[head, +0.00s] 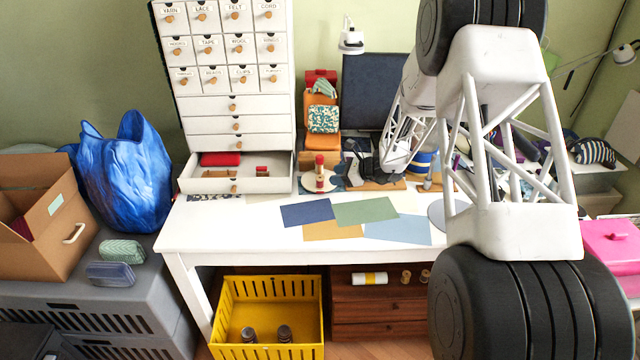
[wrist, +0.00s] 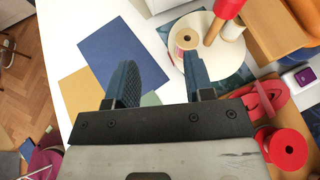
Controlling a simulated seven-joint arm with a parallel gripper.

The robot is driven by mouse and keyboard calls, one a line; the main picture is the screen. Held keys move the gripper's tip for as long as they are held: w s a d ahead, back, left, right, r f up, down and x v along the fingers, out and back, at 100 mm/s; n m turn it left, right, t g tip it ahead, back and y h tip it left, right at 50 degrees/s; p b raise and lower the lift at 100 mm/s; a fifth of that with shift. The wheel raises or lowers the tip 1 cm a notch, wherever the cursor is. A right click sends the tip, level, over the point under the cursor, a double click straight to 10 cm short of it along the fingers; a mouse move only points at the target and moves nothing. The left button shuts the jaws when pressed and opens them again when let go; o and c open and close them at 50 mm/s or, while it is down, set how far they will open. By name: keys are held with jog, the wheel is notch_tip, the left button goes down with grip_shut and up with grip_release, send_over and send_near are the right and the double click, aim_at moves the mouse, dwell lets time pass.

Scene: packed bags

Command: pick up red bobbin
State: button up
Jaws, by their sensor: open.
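My gripper (wrist: 161,88) is open and empty in the wrist view, its two dark fingers apart above the white desk. Beyond the right finger, a pale wooden bobbin with a little red on it (wrist: 187,40) stands on a round cream plate (wrist: 200,72). A taller red-topped piece stands beside it. I cannot tell for sure which is the red bobbin. The head view shows the round plate (head: 309,184) with a red and wooden stack (head: 320,170).
Blue (head: 307,212), green (head: 366,211) and other cards lie flat on the desk (head: 205,225). An open drawer (head: 215,184) juts over the desk at left, holding red things. Red pieces (wrist: 265,98) lie right of the gripper. A dark monitor (head: 372,90) stands behind.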

jog(key=m+t, duration=0.1)
jog(key=m, duration=0.1)
send_near(320, 181)
jog(key=shift+w+a+f, duration=0.45)
jog(key=shift+w+f, duration=0.15)
jog(key=shift+w+a+f, duration=0.45)
jog(key=shift+w+f, duration=0.15)
jog(key=shift+f, duration=0.05)
jog(key=shift+x, duration=1.3)
jog(key=shift+x, duration=2.65)
jog(key=shift+w+r, duration=0.15)
jog(key=shift+c, duration=0.5)
